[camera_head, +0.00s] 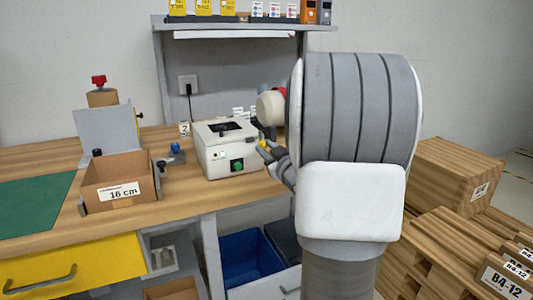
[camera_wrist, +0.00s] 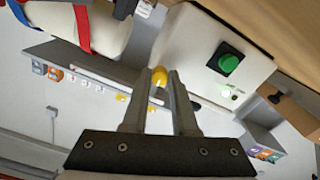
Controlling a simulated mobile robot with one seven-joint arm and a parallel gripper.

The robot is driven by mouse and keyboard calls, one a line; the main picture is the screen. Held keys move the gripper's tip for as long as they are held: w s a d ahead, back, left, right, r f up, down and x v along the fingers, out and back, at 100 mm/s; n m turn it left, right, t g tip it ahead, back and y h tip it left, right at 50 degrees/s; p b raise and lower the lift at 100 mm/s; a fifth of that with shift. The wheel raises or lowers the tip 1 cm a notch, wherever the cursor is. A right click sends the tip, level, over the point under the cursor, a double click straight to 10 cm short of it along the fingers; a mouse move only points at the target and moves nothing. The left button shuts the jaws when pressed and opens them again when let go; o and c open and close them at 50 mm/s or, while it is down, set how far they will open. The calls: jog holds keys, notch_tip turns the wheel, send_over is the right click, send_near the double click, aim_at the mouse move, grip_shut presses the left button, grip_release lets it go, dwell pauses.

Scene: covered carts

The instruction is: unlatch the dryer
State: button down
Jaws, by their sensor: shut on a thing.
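The dryer (camera_head: 232,160) appears to be the white box-shaped machine with a dark opening on top and a green button on its front. It sits on the wooden bench; its white front (camera_wrist: 192,38) and green button (camera_wrist: 229,63) also show in the wrist view. A yellow knob (camera_wrist: 158,77), probably the latch, is between my fingertips. My gripper (camera_wrist: 160,75) is shut on this knob. In the head view my gripper (camera_head: 266,148) is at the dryer's right side, and my arm hides what lies behind it. I cannot tell whether the latch is fastened.
On the bench to the left are a cardboard box (camera_head: 108,183) labelled 16 cm, a small blue-knobbed item (camera_head: 177,152) and a green mat (camera_head: 35,205). A shelf (camera_head: 240,25) stands behind. A blue bin (camera_head: 247,257) is below. Wooden crates (camera_head: 456,180) stand at right.

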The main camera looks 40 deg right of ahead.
jog(key=c, duration=0.7)
grip_release()
jog(key=v, duration=1.7)
jog(key=shift+s, duration=0.25)
jog(key=shift+d, duration=0.1)
